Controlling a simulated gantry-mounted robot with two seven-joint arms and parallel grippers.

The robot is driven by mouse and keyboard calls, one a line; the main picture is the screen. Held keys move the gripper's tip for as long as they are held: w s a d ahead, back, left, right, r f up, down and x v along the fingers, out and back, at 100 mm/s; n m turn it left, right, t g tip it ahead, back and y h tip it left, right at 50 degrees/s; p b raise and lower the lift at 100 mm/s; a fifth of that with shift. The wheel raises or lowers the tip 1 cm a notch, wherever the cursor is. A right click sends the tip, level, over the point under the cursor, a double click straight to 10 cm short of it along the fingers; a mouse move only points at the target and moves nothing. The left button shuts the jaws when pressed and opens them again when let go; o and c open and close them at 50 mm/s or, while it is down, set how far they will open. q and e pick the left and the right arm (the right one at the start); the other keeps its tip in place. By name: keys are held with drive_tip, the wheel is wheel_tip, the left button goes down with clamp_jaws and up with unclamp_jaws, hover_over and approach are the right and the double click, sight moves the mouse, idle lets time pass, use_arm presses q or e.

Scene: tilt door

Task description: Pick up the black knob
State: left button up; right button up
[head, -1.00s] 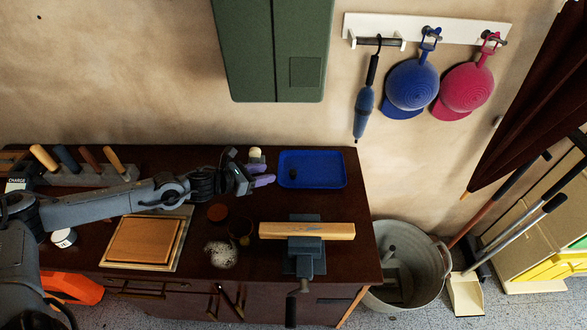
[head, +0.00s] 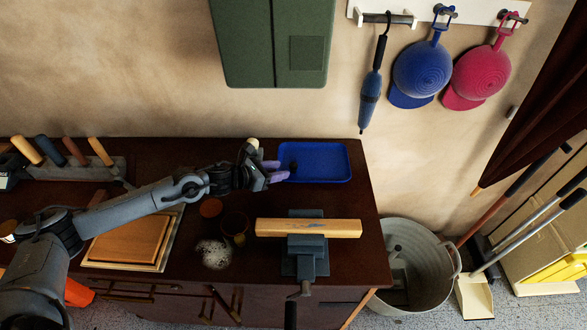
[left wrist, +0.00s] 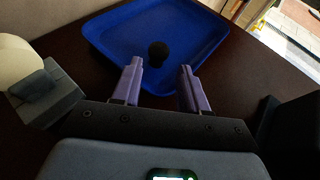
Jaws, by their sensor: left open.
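The black knob (left wrist: 158,53) is a small round dark thing lying in the blue tray (left wrist: 215,27), near the tray's near side. In the head view the knob (head: 293,166) shows as a small dark spot by the left side of the blue tray (head: 325,165). My left gripper (head: 281,170) is at the tray's left edge. In the left wrist view its two purple fingers (left wrist: 160,82) are apart and empty, with the knob a little beyond and between them. My right gripper is in neither view.
A vise (head: 306,257) clamps a wooden block (head: 335,228) in front of the tray. A pale round-topped object (left wrist: 14,62) stands close left of my gripper. A wooden board (head: 130,240) and a tool rack (head: 75,171) are at left.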

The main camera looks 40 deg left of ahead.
sight(290, 168)
use_arm(q)
drive_tip(key=shift+w+d+f, duration=0.1)
drive_tip(key=shift+w+f, duration=0.15)
drive_tip(key=shift+w, duration=0.2)
drive_tip(key=shift+b+x, duration=0.85)
drive_tip(key=shift+x, duration=1.4)
drive_tip(key=shift+c, duration=0.2)
clamp_jaws()
